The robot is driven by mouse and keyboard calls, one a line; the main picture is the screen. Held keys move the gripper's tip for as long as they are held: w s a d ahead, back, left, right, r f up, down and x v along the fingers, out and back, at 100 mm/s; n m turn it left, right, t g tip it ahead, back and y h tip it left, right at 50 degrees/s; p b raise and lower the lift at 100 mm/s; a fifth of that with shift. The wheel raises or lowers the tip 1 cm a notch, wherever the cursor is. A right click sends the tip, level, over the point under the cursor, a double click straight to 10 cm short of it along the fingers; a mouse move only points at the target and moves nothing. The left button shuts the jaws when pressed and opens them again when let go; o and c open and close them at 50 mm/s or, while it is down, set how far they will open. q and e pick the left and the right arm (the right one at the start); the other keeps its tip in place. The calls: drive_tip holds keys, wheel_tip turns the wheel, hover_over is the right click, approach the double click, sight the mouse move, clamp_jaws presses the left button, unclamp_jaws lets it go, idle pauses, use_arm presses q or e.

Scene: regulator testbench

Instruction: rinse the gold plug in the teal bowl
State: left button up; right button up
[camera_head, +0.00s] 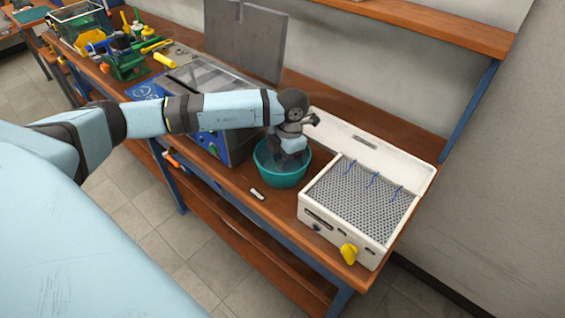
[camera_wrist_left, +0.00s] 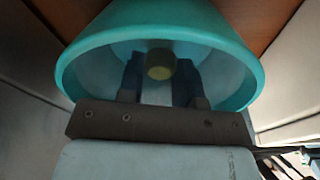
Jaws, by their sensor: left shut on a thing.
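The teal bowl (camera_head: 281,171) stands on the wooden workbench beside the white perforated-top unit. My left gripper (camera_head: 289,154) reaches down into the bowl, and its fingertips are hidden by the rim in the head view. In the left wrist view the bowl (camera_wrist_left: 245,65) surrounds the fingers. There my left gripper (camera_wrist_left: 160,80) is shut on the gold plug (camera_wrist_left: 161,64), whose round dull-gold end shows between the two dark fingers. The plug is inside the bowl's opening. I cannot tell whether it touches the bowl's bottom. My right gripper is in neither view.
The white unit (camera_head: 365,200) with a yellow knob (camera_head: 348,253) stands right of the bowl. A small white piece (camera_head: 257,194) lies near the bench's front edge. A grey-blue box (camera_head: 236,148) is close on the bowl's left. Tools and bins crowd the far left.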

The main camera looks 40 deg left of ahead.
use_arm(q)
drive_tip(key=shift+r, duration=0.4)
drive_tip(key=shift+f, duration=0.45)
drive_tip(key=shift+r, duration=0.15)
idle(0.6)
drive_tip(key=shift+r+p, duration=1.35)
drive_tip(key=shift+r, duration=1.2)
drive_tip(key=shift+r+p, duration=0.55)
drive_tip(key=shift+r, duration=0.55)
wheel_tip(320, 180, up, 4)
drive_tip(key=shift+p, duration=1.05)
